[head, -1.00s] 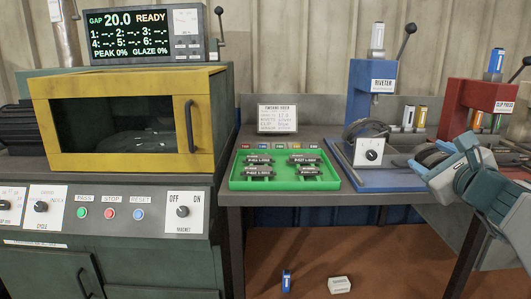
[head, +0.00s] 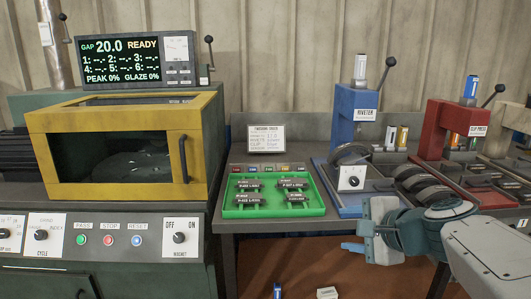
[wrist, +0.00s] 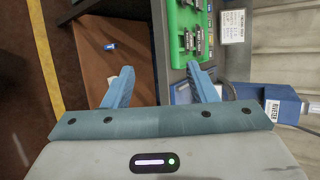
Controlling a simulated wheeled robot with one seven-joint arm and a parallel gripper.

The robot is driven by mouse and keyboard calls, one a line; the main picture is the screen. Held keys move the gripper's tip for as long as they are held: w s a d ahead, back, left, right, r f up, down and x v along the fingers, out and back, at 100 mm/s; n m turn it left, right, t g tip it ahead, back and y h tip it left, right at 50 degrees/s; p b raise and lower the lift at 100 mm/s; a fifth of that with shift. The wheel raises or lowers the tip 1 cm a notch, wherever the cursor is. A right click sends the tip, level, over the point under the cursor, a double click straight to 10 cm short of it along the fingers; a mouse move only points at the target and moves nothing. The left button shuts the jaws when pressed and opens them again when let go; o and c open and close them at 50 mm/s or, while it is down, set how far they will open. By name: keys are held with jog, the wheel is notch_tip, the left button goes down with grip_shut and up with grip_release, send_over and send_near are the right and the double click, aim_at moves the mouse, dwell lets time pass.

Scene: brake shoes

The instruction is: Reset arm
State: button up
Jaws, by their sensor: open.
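My gripper (head: 360,238) is at the lower right in the head view, pointing left, in front of the bench's front edge. In the wrist view its two blue fingers (wrist: 160,88) are spread apart with nothing between them. My arm comes in from the right edge of the head view. The gripper is apart from the green tray (head: 229,211) and its dark parts, which lie to its left.
A yellow-framed cabinet (head: 198,140) stands left on a control console (head: 108,225). A blue riveter (head: 352,110) and a red clip press (head: 440,125) stand right. Curved brake shoes (head: 440,197) lie near my arm. A blue item (head: 277,291) and a white box (head: 327,293) lie on the floor.

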jog(key=s+a+r+n+g+h+p, duration=0.1)
jog(key=s+n+g+h+p, duration=0.4)
jog(key=s+n+p, duration=0.8)
jog(key=s+a+n+g, duration=0.1)
jog(key=n+g, duration=0.1)
jog(key=shift+s+r+g+h+p, duration=0.2)
jog(key=shift+r+g+h+p, duration=0.1)
jog(key=shift+p, duration=0.1)
